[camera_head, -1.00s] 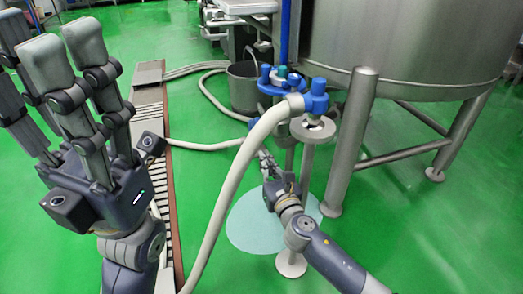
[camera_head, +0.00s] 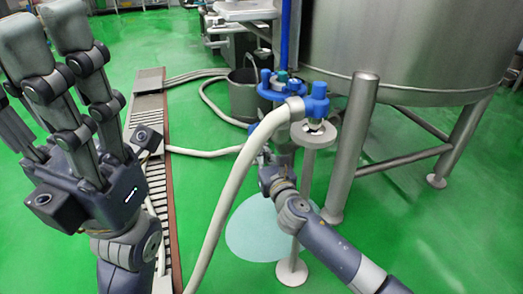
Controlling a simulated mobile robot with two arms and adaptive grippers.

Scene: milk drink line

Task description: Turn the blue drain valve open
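Several blue parts show by the steel tank, and I cannot tell for sure which is the drain valve. A blue fitting with a teal middle (camera_head: 279,86) sits at the foot of a blue upright pipe. A blue hose fitting (camera_head: 317,101) tops a steel post. A small blue piece (camera_head: 252,128) shows low beside the hose, near my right gripper (camera_head: 264,157). That gripper's fingers are partly hidden by the hose, so its opening and any contact are unclear. My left gripper (camera_head: 62,40) is raised at the left, fingers spread, open and empty, far from these parts.
A pale hose (camera_head: 232,190) arcs down in front of my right gripper. The steel tank (camera_head: 400,50) and its legs stand at the right. A bucket (camera_head: 244,95) stands behind. A drain grate (camera_head: 160,200) runs along the green floor. A pale blue disc (camera_head: 250,235) lies on the floor.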

